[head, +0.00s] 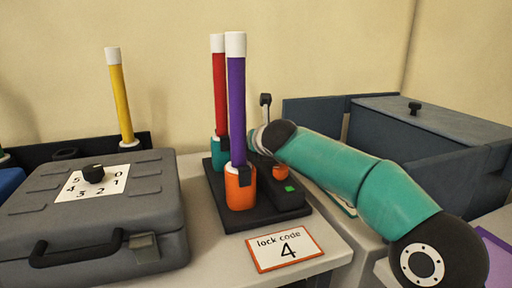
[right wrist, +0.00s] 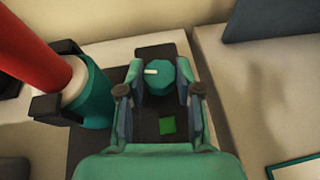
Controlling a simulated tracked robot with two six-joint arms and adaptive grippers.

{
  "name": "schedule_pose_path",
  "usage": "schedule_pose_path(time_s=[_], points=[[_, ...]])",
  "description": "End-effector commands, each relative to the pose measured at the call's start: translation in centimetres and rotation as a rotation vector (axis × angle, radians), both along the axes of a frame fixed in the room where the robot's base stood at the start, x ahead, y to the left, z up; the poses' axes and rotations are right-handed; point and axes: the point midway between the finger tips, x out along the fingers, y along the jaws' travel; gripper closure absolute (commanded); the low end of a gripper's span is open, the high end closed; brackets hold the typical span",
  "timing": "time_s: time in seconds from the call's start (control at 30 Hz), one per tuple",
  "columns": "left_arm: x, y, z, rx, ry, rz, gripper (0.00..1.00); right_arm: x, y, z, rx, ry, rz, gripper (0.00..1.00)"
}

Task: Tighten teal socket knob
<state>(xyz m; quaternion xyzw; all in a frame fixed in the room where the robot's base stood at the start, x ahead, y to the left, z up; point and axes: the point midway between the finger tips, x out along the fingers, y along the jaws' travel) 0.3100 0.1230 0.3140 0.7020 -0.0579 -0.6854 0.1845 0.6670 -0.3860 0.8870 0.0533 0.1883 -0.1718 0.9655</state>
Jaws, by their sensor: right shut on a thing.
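The teal knob (right wrist: 158,82) with a white mark pointing left is in the right wrist view. My right gripper (right wrist: 162,76) is shut on it, one finger on each side. In the head view my teal right arm comes in from the right, and the knob is hidden there. The teal socket (head: 218,153) holds an upright red rod (head: 219,92); the socket also shows in the right wrist view (right wrist: 92,92), left of the knob. A green square (right wrist: 167,125) lies on the dark base below the knob. My left gripper is not in view.
An orange socket (head: 240,190) with a purple rod (head: 237,110) stands in front, beside an orange knob (head: 280,172). A grey case (head: 95,225) with a dial is at left. A card (head: 285,248) reads "lock code 4". A blue-grey box (head: 430,125) stands at right.

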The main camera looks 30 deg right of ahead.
Motion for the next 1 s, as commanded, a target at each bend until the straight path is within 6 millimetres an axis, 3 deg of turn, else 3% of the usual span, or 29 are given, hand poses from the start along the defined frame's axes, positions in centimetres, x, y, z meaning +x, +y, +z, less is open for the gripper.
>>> schedule_pose_path(time_s=[0.17,0.2,0.33,0.73,1.0], points=[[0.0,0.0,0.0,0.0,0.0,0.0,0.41,0.0,0.2,-0.4,0.004,0.011,0.003,1.0],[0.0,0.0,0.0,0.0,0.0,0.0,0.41,0.0,0.2,-0.4,0.004,0.011,0.003,0.62],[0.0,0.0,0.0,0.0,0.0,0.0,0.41,0.0,0.2,-0.3,0.003,0.008,0.003,0.41],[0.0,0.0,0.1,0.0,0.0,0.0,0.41,-0.4,0.2,0.1,0.0,0.003,0.003,0.4],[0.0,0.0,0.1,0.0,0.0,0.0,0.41,-3.7,1.5,1.6,0.0,0.002,0.005,0.4]])
